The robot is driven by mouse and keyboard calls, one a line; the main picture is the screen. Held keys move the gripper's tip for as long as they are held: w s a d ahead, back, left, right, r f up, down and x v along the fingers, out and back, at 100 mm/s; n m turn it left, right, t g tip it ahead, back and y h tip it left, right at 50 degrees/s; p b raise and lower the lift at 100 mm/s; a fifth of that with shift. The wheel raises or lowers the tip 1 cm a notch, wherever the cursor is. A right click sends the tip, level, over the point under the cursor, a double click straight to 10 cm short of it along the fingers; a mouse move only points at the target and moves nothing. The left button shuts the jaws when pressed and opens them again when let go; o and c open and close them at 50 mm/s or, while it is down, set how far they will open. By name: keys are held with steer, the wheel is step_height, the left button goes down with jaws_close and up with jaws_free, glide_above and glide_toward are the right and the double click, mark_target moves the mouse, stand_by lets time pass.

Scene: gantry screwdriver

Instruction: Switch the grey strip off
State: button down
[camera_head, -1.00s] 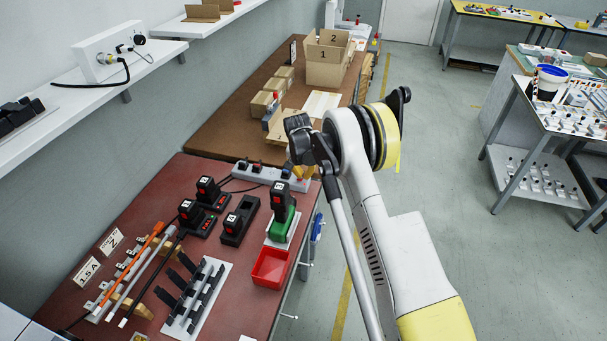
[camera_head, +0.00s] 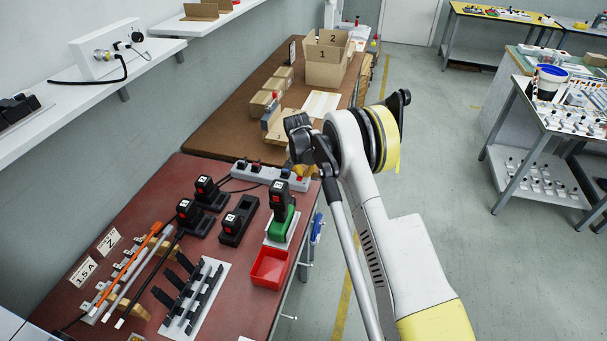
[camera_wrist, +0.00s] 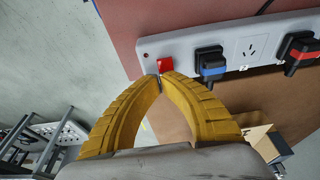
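The grey strip (camera_head: 240,172) lies on the far edge of the red bench top, with plugs in it. In the wrist view the light grey strip (camera_wrist: 228,48) runs across the top right, with a red switch (camera_wrist: 165,65) at its left end. My gripper (camera_wrist: 160,76) has its two yellow fingers together at the tips, with nothing visible between them. The tips are right at the lower edge of the red switch; I cannot tell whether they touch it or which way it is set. In the head view my arm and gripper partly hide the strip's right end.
A black plug with a blue band (camera_wrist: 211,65) sits beside the switch, and one with a red band (camera_wrist: 300,48) is farther right. Black chargers with tools (camera_head: 205,195), a green tool (camera_head: 281,220) and a red bin (camera_head: 269,267) stand nearby. Cardboard boxes (camera_head: 325,70) stand behind.

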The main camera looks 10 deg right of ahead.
steer(key=v, duration=0.1)
steer(key=p+v, duration=0.1)
steer(key=v, duration=0.1)
steer(key=p+v, duration=0.1)
steer(key=shift+w+d+r, duration=0.2)
steer(key=shift+r, duration=0.1)
steer(key=s+a+p+v, duration=0.1)
steer(key=p+v, duration=0.1)
steer(key=v, duration=0.7)
steer(key=shift+s+a, duration=0.15)
steer(key=shift+s, duration=0.3)
steer(key=shift+f, duration=0.15)
